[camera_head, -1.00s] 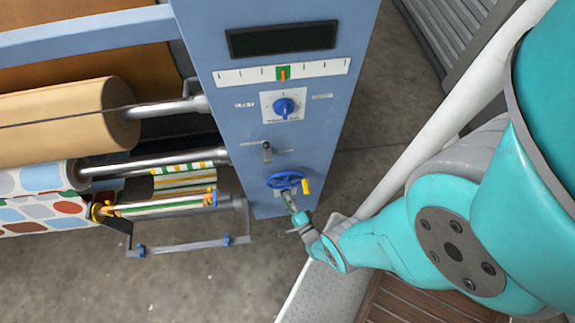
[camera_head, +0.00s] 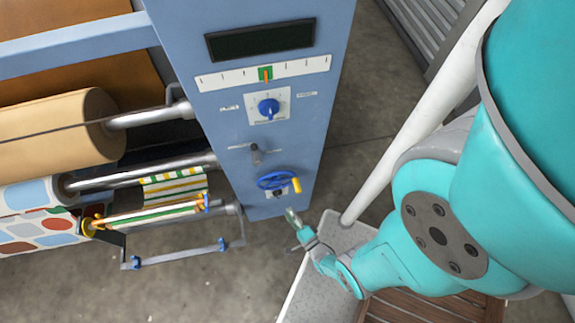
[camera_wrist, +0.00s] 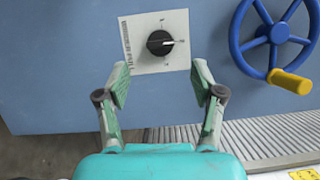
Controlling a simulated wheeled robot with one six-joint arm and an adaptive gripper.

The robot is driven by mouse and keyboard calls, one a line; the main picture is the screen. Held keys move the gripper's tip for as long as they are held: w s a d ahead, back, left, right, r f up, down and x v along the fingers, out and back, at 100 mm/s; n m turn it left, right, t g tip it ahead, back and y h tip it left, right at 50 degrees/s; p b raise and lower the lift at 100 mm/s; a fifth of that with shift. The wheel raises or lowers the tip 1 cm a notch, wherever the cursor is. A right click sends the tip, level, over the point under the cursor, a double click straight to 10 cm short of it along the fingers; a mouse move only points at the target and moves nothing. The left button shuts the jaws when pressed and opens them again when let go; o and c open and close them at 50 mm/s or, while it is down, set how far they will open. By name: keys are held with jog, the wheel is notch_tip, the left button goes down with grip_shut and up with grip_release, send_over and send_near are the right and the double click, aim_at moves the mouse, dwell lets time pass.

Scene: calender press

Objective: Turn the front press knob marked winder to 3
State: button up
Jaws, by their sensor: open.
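The black knob (camera_wrist: 160,43) sits on a square white plate (camera_wrist: 147,62) with small marks around it. In the wrist view its pointer faces right, toward one mark. The plate's writing runs sideways and is too small to read. In the head view a small dark knob (camera_head: 279,194) shows just under the blue handwheel (camera_head: 277,181). My gripper (camera_wrist: 160,76) is open and empty; its two fingers stand on either side of the plate's lower part, apart from the knob. In the head view my gripper (camera_head: 291,214) is below and right of the handwheel.
In the wrist view the blue handwheel (camera_wrist: 273,36) with its yellow handle (camera_wrist: 290,81) is close to the right finger. Higher on the panel are a blue knob (camera_head: 268,108) and a small lever (camera_head: 255,154). Rollers and a frame (camera_head: 180,252) stand at left.

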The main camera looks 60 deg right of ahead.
aim_at(278, 194)
jog(key=shift+c, duration=0.4)
jog(key=w+d+r+n+g+h, duration=0.1)
jog(key=d+r+n+g+h, duration=0.25)
jog(key=r+n+h, duration=0.35)
jog(key=a+n+g+y, duration=0.4)
jog(key=a+n+y, duration=0.2)
jog(key=a+n, duration=0.15)
jog(key=shift+x, duration=5.35)
jog(key=shift+s+d+r, duration=0.1)
jog(key=shift+d+r, duration=0.05)
